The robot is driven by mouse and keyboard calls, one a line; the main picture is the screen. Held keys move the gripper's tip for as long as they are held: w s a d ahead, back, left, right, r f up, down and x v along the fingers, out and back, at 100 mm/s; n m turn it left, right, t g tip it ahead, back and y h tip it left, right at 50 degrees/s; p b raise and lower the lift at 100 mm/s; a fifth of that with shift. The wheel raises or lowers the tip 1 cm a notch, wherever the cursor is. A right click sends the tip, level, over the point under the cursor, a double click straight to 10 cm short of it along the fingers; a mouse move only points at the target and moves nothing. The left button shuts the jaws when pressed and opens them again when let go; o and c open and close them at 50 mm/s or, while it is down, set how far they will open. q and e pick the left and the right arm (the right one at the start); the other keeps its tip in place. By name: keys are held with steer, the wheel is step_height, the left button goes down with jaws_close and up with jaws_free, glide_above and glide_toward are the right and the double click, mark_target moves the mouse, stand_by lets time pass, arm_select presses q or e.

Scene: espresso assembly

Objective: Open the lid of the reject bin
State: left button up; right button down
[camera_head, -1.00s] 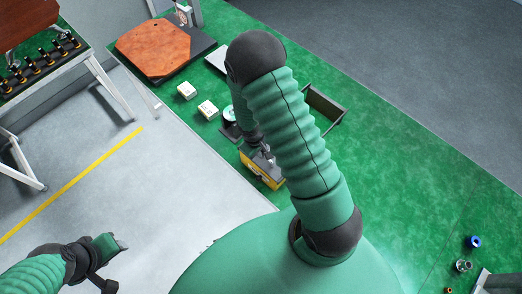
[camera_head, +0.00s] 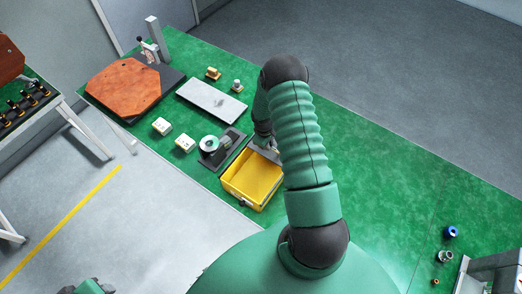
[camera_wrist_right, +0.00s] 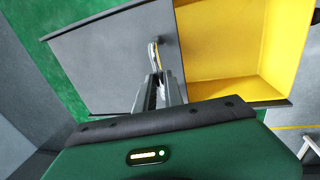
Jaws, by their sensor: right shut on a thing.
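The reject bin (camera_head: 247,190) is a yellow box on the green table, and its inside is largely uncovered. In the right wrist view the yellow inside (camera_wrist_right: 235,45) shows beside the grey lid (camera_wrist_right: 105,60). The visible part of the inside looks empty. My right gripper (camera_wrist_right: 158,82) is shut on the lid's small metal handle (camera_wrist_right: 154,52). In the head view my right arm hides part of the lid and of the right gripper. Only a bit of my left arm shows at the bottom left edge; its jaws are out of view.
A dark tray (camera_head: 211,161) with a round part stands left of the bin. Two small white boxes (camera_head: 161,126) and a grey plate (camera_head: 211,101) lie farther left and back. Small parts (camera_head: 446,256) sit at the far right. Table to the right of my arm is largely clear.

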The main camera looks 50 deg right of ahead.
steer(key=shift+s+d+f, duration=0.1)
steer(key=shift+s+d, duration=0.1)
steer(key=shift+d, duration=0.05)
steer(key=c, duration=1.5)
jaws_free()
steer(key=shift+d, duration=0.1)
steer(key=shift+o, duration=0.2)
steer(key=shift+d, duration=0.1)
steer(key=shift+w, duration=0.1)
steer(key=a+r+b, duration=0.3)
steer(key=r, duration=1.3)
steer(key=shift+r, duration=0.25)
